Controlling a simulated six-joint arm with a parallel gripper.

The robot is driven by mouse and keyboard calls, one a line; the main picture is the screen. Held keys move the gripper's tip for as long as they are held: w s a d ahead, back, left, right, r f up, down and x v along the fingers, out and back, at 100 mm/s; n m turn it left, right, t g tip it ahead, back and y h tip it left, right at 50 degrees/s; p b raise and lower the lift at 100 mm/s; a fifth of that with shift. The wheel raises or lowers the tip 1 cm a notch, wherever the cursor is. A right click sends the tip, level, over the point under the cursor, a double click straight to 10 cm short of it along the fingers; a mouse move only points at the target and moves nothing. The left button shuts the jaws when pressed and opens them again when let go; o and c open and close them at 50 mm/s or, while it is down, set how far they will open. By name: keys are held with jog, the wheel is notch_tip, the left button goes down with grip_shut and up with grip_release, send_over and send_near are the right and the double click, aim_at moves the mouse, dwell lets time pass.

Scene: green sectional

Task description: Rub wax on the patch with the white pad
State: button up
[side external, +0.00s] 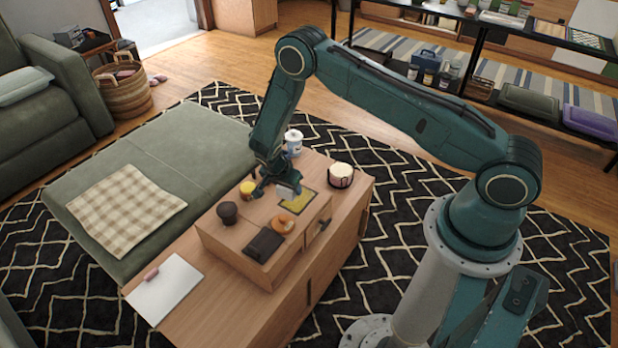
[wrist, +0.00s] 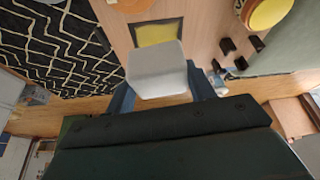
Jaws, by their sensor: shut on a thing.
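The white pad (wrist: 158,72) is held between my gripper's two blue fingers in the wrist view. My gripper (side external: 280,188) is shut on it, above the wooden box top; the pad is small and partly hidden in the side view. The yellow patch (side external: 297,201) with a dark border lies on the box top, just right of and below my gripper. In the wrist view the patch (wrist: 157,33) shows just beyond the pad, which covers its near edge. A round yellow-topped tin (side external: 247,188), perhaps the wax, stands left of my gripper. I cannot tell whether the pad touches the surface.
A white can (side external: 294,142) and a dark-banded pot (side external: 341,175) stand behind. A paper sheet (side external: 165,290) lies at the front left.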

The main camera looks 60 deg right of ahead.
jog(key=shift+r+m+g, duration=0.15)
jog(key=shift+m+g, duration=0.15)
jog(key=shift+m, duration=0.5)
